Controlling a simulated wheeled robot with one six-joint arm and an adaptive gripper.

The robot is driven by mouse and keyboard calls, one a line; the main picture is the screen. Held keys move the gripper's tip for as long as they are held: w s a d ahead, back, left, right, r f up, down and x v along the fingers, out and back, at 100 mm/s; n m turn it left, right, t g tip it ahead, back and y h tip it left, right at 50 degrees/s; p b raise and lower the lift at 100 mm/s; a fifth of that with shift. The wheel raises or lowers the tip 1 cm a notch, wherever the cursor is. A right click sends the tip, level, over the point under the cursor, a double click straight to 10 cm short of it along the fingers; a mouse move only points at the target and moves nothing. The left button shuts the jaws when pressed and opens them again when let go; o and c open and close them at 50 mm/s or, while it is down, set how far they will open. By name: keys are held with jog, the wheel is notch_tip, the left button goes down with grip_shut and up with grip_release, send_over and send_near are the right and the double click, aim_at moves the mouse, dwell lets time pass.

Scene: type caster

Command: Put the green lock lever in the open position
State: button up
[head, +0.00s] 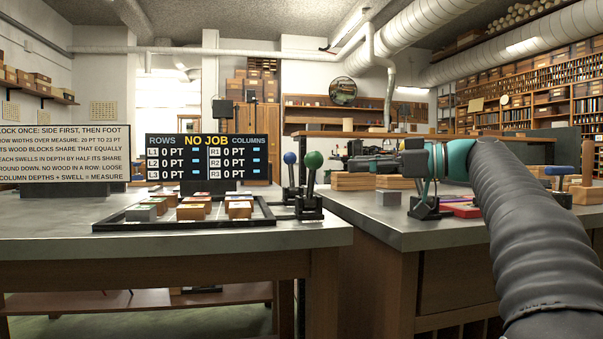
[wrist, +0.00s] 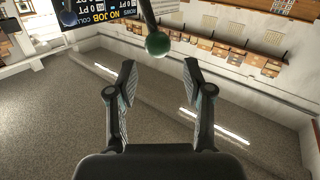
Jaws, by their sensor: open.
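The green lock lever has a green ball knob (head: 313,160) on a dark stalk. It stands nearly upright, leaning slightly right, in a black base (head: 309,206) at the right end of the left bench. In the wrist view its green ball (wrist: 158,43) hangs from a stalk just beyond my fingertips, centred between them sideways. My gripper (head: 352,157) reaches in from the right at about knob height, a short gap right of the knob. Its two fingers (wrist: 159,80) are spread apart with nothing between them.
A blue-knobbed lever (head: 290,158) stands just left of the green one. A black frame (head: 120,222) holds several wooden blocks. The display (head: 208,158) reads "NO JOB". A dark lever base (head: 426,210) stands on the right bench below my arm. A gap separates the benches.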

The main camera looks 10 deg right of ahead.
aim_at(311, 180)
jog(key=w+a+n, duration=0.1)
jog(key=w+a, duration=0.5)
jog(key=a, duration=0.5)
jog(key=shift+w+a+r+y, duration=0.2)
jog(key=shift+r+y, duration=0.1)
jog(key=shift+r, duration=0.1)
jog(key=c, duration=1)
jog(key=shift+a, duration=0.1)
grip_shut()
jog(key=shift+f, duration=0.1)
